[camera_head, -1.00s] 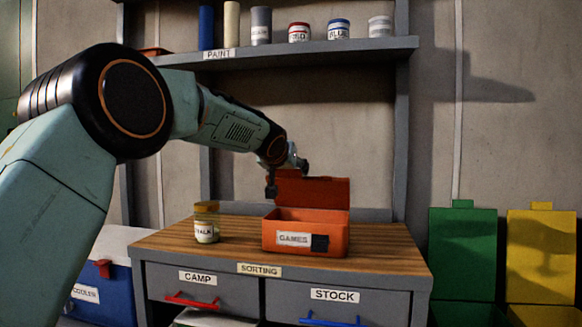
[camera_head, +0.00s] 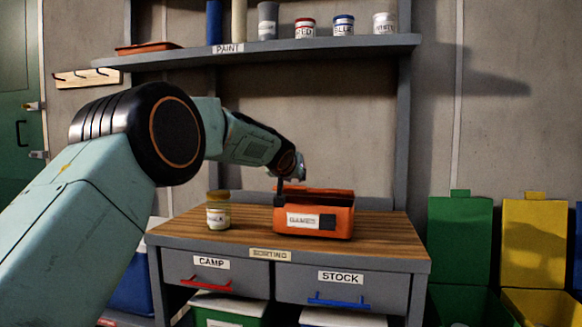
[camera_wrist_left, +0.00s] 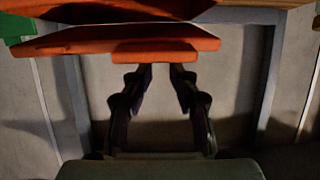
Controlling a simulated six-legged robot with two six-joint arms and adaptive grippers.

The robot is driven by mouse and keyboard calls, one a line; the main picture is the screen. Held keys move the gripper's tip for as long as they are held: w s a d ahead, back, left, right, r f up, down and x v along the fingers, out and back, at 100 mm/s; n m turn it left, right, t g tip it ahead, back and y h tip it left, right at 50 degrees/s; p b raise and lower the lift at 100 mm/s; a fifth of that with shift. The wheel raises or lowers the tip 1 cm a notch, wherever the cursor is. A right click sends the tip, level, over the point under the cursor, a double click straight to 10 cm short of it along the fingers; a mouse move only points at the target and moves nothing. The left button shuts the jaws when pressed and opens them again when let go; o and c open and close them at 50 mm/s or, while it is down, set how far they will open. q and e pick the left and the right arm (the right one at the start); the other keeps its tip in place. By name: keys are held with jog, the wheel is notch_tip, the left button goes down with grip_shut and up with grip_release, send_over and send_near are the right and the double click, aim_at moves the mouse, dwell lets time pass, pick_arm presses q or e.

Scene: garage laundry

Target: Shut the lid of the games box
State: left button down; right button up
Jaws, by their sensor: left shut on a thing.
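The orange games box (camera_head: 343,222) stands on the wooden top of the sorting bench (camera_head: 180,233), its white GAMES label facing me. Its lid (camera_head: 325,191) is partly lowered, and a dark gap shows between lid and box. My left gripper (camera_head: 281,187) is at the lid's left end. In the left wrist view my left gripper (camera_wrist_left: 154,68) has its fingertips at an orange tab (camera_wrist_left: 155,50) on the edge of the lid (camera_wrist_left: 60,42), shut on it. The box's inside is hidden. My right gripper is in neither view.
A jar (camera_head: 218,212) with a yellowish lid stands left of the box. A paint shelf (camera_head: 270,55) with jars and cylinders hangs above. Drawers labelled CAMP (camera_head: 205,285) and STOCK (camera_head: 345,290) are below. Green (camera_head: 458,240) and yellow (camera_head: 533,240) bins stand at right.

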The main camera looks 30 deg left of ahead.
pick_arm(q)
jog(key=c, duration=2)
grip_release()
jog(key=shift+s+r, duration=0.15)
jog(key=shift+s, duration=0.05)
jog(key=shift+c, duration=0.2)
jog(key=shift+o, duration=0.8)
jog(key=shift+s+d+r, duration=0.1)
jog(key=shift+s+r, duration=0.1)
jog(key=shift+s, duration=0.05)
jog(key=shift+o, duration=2.2)
jog(key=shift+w+f, duration=0.2)
jog(key=shift+w, duration=0.25)
jog(key=shift+o, duration=0.8)
jog(key=o, duration=0.3)
jog(key=shift+s+r, duration=0.15)
jog(key=shift+r, duration=0.1)
jog(key=shift+o, duration=0.8)
jog(key=o, duration=0.3)
jog(key=shift+w+f, duration=0.15)
jog(key=shift+w, duration=0.05)
jog(key=shift+o, duration=1.4)
jog(key=shift+s, duration=0.1)
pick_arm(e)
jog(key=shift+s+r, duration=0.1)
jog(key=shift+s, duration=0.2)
pick_arm(q)
jog(key=shift+s, duration=0.1)
jog(key=v, duration=1.2)
